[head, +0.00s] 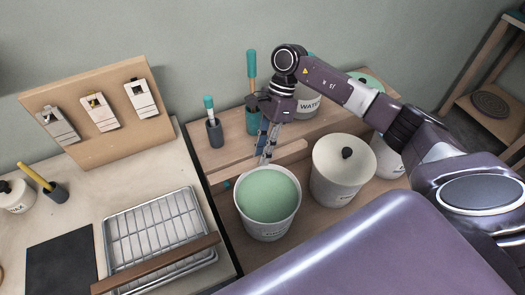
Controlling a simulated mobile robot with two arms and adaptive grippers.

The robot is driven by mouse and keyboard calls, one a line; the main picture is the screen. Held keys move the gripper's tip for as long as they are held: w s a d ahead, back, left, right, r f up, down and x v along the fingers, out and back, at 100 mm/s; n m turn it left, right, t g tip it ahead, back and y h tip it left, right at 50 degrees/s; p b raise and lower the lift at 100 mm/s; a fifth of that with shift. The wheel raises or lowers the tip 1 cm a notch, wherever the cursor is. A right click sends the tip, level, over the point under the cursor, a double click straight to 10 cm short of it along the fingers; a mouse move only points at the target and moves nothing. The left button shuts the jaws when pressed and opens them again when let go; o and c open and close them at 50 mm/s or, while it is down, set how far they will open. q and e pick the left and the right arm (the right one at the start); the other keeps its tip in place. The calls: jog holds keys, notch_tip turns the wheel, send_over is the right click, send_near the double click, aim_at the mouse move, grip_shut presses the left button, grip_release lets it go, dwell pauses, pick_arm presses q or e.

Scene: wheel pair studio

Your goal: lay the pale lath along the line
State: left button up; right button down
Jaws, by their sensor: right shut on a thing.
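The pale lath (290,151) is a light wooden bar behind the green-filled bucket, slanting up to the right. My right gripper (265,161) reaches down from above, its fingers shut on the lath near its middle. The bucket's rim hides part of the lath's lower edge. I cannot tell whether the lath touches the wooden surface under it. I cannot make out a marked line. My left gripper is not in view.
The bucket with green contents (268,194) stands just in front of the lath, with a lidded white bucket (341,172) to its right. Teal-handled tools stand in cups (214,132) behind. At left are a wire rack (155,225), a dark brown lath (165,261) and a black mat (60,263).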

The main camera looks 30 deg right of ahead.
jog(key=shift+f+b, duration=0.3)
jog(key=shift+f, duration=0.5)
notch_tip(320, 180, down, 5)
jog(key=shift+r+b, duration=0.1)
jog(key=shift+b, duration=0.95)
jog(key=shift+b, duration=0.35)
jog(key=shift+f+b, duration=0.7)
jog(key=c, duration=1.7)
grip_release()
jog(key=shift+r, duration=0.1)
